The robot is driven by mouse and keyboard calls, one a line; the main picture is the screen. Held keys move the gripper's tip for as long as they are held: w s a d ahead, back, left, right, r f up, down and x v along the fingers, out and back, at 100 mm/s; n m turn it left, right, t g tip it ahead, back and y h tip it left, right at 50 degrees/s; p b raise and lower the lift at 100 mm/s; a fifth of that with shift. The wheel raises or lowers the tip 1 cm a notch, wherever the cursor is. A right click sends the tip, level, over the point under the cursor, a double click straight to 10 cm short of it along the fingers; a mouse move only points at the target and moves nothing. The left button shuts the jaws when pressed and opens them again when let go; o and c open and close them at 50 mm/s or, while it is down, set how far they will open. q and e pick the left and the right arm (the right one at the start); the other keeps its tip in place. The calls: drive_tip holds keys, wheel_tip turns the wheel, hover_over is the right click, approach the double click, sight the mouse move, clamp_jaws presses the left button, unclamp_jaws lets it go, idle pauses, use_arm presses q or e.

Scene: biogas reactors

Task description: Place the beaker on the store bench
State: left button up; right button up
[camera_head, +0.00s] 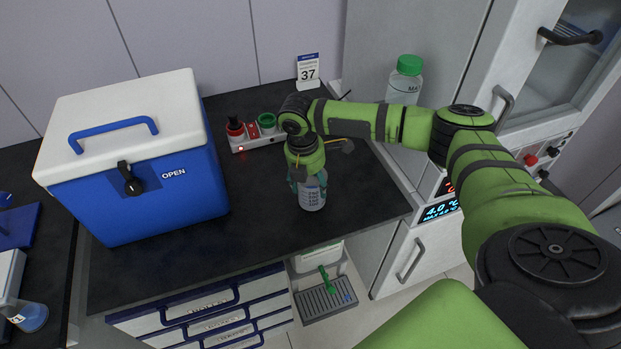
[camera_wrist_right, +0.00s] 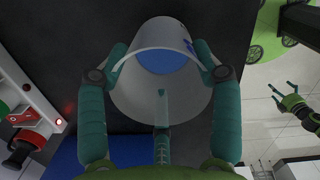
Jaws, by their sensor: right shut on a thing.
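The beaker (camera_head: 312,196) is clear with printed volume marks and stands over the dark bench top (camera_head: 262,185), near its front right. My right gripper (camera_head: 308,172) is shut around it from above. In the right wrist view the fingers of my right gripper (camera_wrist_right: 160,62) lie on both sides of the beaker (camera_wrist_right: 135,92), and blue shows inside it. Whether its base touches the bench top cannot be told. My left gripper (camera_wrist_right: 284,92) shows small at the right of the right wrist view, with its fingers apart and nothing between them; the head view does not show it.
A blue cool box (camera_head: 150,195) with a white lid stands left on the bench. A small unit with red and green knobs (camera_head: 267,122) and a sign reading 37 (camera_head: 308,70) stand behind. A green-capped bottle (camera_head: 405,82) is at back right, above a 4.0 °C display (camera_head: 440,209).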

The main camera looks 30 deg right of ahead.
drive_tip(key=shift+f, duration=0.15)
drive_tip(key=o, duration=1.3)
drive_tip(key=shift+f, duration=0.1)
wheel_tip(320, 180, up, 12)
drive_tip(key=a+b, duration=0.1)
drive_tip(key=b, duration=0.1)
drive_tip(key=shift+a+b, duration=0.3)
drive_tip(key=shift+b, duration=0.1)
